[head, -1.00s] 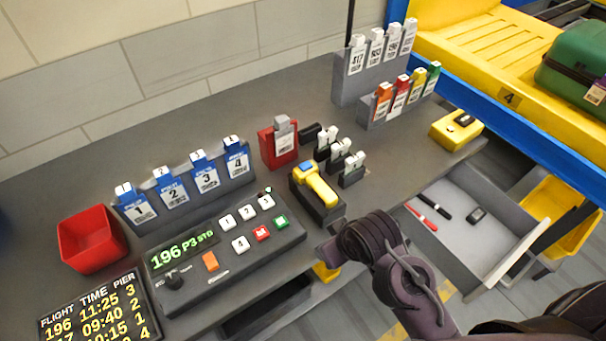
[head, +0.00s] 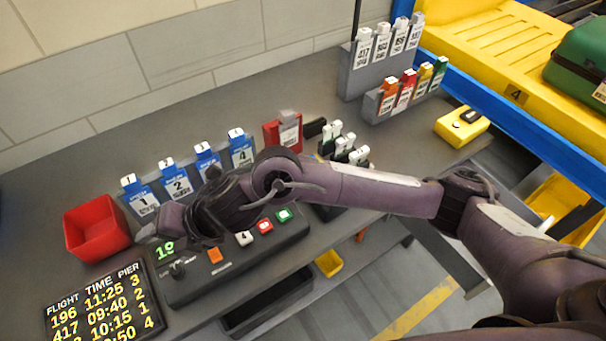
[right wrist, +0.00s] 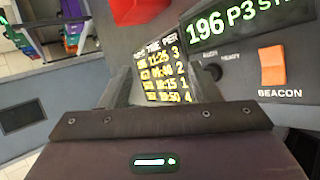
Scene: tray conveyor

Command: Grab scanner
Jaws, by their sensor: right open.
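The scanner is almost wholly hidden behind my right forearm in the head view. The lower part of its black stand (head: 327,213) shows below the arm, to the right of the control panel (head: 215,263). My right gripper (head: 158,229) is over the left end of that panel, well left of the scanner stand. Its jaws are open and empty; in the right wrist view, the jaws (right wrist: 162,92) show with the flight board (right wrist: 162,72) beyond them. The scanner is not seen in the wrist view. My left gripper is in neither view.
A red bin (head: 95,228) stands left of my right gripper. Blue numbered tags (head: 176,183) stand behind the panel. A red holder (head: 283,133) and white-topped tags (head: 345,148) stand behind my forearm. A yellow box (head: 462,126) sits at the right. The drawer is mostly hidden.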

